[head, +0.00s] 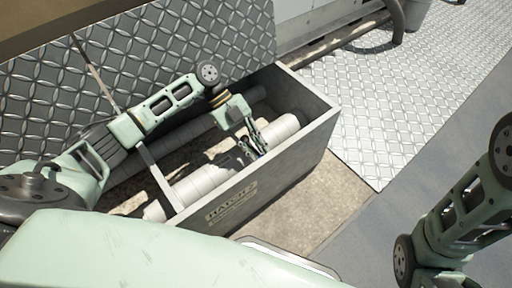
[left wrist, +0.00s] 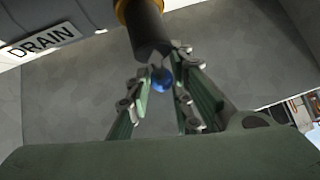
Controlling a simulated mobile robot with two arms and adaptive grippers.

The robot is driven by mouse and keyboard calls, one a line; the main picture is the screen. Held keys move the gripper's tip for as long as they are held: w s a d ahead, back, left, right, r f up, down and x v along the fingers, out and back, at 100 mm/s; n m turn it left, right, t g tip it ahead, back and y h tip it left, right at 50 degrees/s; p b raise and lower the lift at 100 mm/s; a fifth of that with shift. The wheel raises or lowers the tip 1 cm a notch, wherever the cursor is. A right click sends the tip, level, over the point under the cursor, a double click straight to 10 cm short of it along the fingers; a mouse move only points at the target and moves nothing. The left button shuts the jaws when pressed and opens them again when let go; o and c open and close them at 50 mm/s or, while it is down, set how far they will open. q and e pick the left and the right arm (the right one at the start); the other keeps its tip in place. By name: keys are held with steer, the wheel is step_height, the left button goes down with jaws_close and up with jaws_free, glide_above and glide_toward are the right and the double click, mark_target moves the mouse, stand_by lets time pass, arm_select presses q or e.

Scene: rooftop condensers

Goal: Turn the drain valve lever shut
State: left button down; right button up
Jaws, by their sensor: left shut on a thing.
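My left gripper (head: 262,146) reaches down into an open box in the deck, beside a white wrapped pipe (head: 282,129). In the left wrist view, its two fingers (left wrist: 160,88) are shut on a small blue knob (left wrist: 162,79), which appears to be the end of the drain valve lever. Just above the knob is a dark cylindrical part (left wrist: 148,32) with an orange-yellow ring. A white DRAIN label (left wrist: 40,42) is on the grey pipe at upper left. The rest of the lever and its angle are hidden. My right gripper is out of view.
The box wall (head: 290,163) reads HATCH 2 and encloses the pipes tightly. A raised diamond-plate lid (head: 150,50) stands behind, with a thin stay rod (head: 97,72). A crossbar (head: 158,175) spans the box. Diamond-plate floor (head: 400,90) lies clear at right.

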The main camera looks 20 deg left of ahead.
arm_select(q)
steer(key=c, duration=1.8)
jaws_free()
steer(key=shift+s+d+f, duration=0.1)
steer(key=shift+s+f, duration=0.15)
steer(key=shift+f, duration=0.1)
steer(key=shift+w+r, duration=0.15)
steer(key=shift+r, duration=0.05)
steer(key=shift+r, duration=0.5)
step_height(320, 180, up, 9)
